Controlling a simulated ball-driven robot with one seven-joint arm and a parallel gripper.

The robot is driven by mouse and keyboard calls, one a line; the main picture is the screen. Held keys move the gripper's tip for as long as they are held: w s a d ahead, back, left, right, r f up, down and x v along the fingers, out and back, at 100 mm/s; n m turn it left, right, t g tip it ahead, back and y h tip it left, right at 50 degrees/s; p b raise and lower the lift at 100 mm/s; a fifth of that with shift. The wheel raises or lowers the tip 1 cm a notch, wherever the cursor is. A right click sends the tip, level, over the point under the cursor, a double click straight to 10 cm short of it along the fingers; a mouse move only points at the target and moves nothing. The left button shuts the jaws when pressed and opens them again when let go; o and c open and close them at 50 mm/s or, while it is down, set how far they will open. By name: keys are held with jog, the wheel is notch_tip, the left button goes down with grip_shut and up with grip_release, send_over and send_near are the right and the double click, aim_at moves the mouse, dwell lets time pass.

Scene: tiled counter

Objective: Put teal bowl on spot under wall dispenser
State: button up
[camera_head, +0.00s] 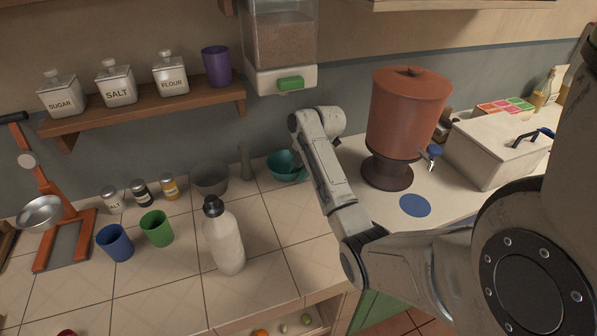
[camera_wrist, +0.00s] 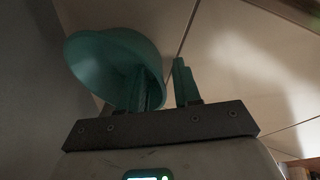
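The teal bowl (camera_head: 283,164) sits at the back of the tiled counter near the wall, below the wall dispenser (camera_head: 281,79) in the picture; my arm partly covers its right side. The wall dispenser has a clear hopper and a green lever. I cannot see a marked spot below it. In the wrist view, the bowl (camera_wrist: 108,62) appears at the left of my gripper (camera_wrist: 165,85). The left finger overlaps the bowl's wall; the right finger stands outside it with a visible gap. The fingers are apart. In the head view my gripper is hidden behind my arm.
A grey bowl (camera_head: 211,179) and a pestle (camera_head: 246,162) stand left of the teal bowl. A white bottle (camera_head: 223,240) stands in front. At the right are a terracotta dispenser (camera_head: 405,115), a blue round spot (camera_head: 415,205) and a lidded box (camera_head: 500,145). A shelf (camera_head: 150,110) holds jars.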

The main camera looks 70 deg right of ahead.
jog(key=p+v, duration=0.1)
jog(key=v, duration=1.1)
jog(key=shift+w+r, duration=0.1)
jog(key=shift+r, duration=0.05)
jog(key=shift+c, duration=0.2)
dwell(0.7)
